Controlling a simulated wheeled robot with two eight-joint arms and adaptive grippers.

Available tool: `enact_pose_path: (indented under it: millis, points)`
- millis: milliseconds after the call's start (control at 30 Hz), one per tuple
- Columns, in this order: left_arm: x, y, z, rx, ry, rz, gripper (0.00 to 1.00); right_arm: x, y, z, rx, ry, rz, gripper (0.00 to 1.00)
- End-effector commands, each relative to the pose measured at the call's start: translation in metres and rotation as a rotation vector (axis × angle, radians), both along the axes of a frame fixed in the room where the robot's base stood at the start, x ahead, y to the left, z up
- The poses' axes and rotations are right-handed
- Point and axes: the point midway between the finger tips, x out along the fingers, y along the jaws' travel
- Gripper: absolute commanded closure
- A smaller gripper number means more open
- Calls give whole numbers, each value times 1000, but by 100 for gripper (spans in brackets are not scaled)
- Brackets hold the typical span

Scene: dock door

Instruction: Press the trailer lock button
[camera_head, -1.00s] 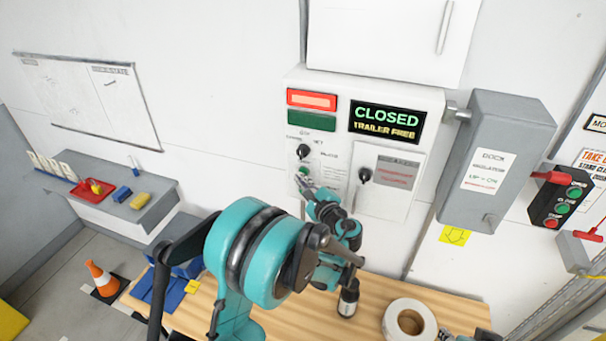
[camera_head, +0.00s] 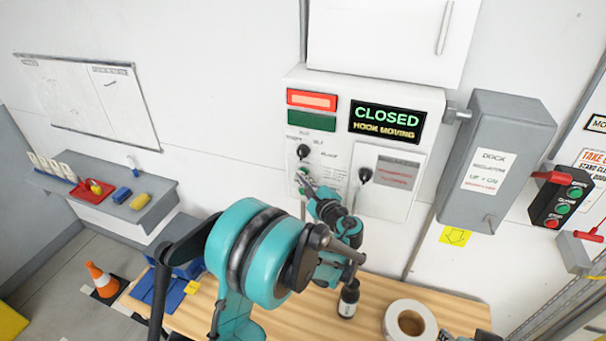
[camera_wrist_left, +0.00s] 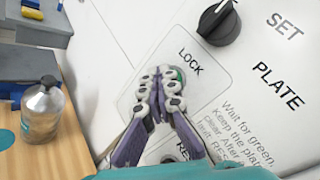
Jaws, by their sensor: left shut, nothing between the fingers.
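The trailer lock button is a green button under the word LOCK on the white control panel (camera_head: 425,105); in the left wrist view a green edge of the lock button (camera_wrist_left: 180,74) shows beside my fingertips, which hide most of it. My left gripper (camera_head: 305,180) is shut and empty, its tips at the button; it also shows in the left wrist view (camera_wrist_left: 161,82). I cannot tell exactly how far the button is pressed in. The display (camera_head: 386,121) reads CLOSED in green and HOOK MOVING in yellow. A red lamp (camera_head: 312,99) is lit above a dark green one (camera_head: 311,124).
A black knob (camera_wrist_left: 219,22) sits just above right of LOCK, and a button marked RE, partly hidden, is below. A second knob (camera_head: 365,175) is to the right. A wooden table (camera_head: 265,318) below holds a tape roll (camera_head: 410,321) and a bottle (camera_head: 348,299).

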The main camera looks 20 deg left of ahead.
Motion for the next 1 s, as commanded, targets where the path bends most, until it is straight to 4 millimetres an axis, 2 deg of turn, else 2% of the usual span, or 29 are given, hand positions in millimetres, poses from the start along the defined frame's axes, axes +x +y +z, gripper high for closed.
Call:
enact_pose_path:
  millis: [367, 700, 1000]
  points:
    - [-1, 0, 0, -1, 0, -1, 100, 0, 0, -1, 0, 0, 0, 59]
    - [-16, -1, -1, 0, 0, -1, 100, 0, 0, -6, 0, 0, 0, 59]
    - [-17, -1, 0, 0, 0, 0, 100, 0, 0, -5, 0, 0, 0, 59]
